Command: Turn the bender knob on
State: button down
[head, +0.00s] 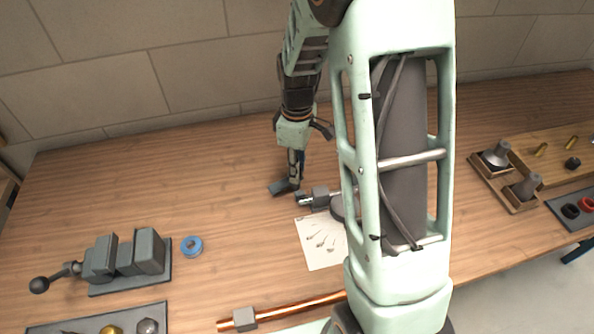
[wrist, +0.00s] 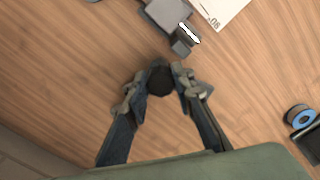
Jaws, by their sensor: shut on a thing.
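The bender (head: 320,196) stands on the wooden table in the head view, a grey block with a round grey disc partly hidden behind my arm. In the wrist view its grey body (wrist: 165,12) shows at the top, with a small white-marked part beside it. My gripper (head: 287,187) is low at the table, just left of the bender. In the wrist view, my gripper (wrist: 160,76) is shut on a dark round knob (wrist: 160,82) between its fingertips. The knob's lower part and any link to the bender are hard to make out.
A white sheet with angle marks (head: 320,243) lies in front of the bender. A copper pipe (head: 285,307) lies at the front edge. A grey vise (head: 128,258) and blue tape roll (head: 191,246) are at left. Wooden trays (head: 515,206) are at right. The back-left table is clear.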

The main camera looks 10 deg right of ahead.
jog(key=n, duration=0.3)
jog(key=shift+w+n+b, duration=0.1)
jog(key=shift+n+b, duration=0.2)
jog(key=shift+n, duration=0.1)
jog(key=n, duration=0.3)
jog(key=shift+r+n+p, duration=0.1)
jog(key=shift+n+p, duration=0.2)
jog(key=shift+p, duration=0.05)
jog(key=n+p, duration=0.2)
jog(key=n, duration=0.2)
jog(key=shift+w, duration=0.1)
jog(key=shift+n+p, duration=0.8)
jog(key=shift+n, duration=0.6)
jog(key=c, duration=1.6)
grip_release()
notch_tip(320, 180, up, 12)
jog(key=shift+f, duration=0.1)
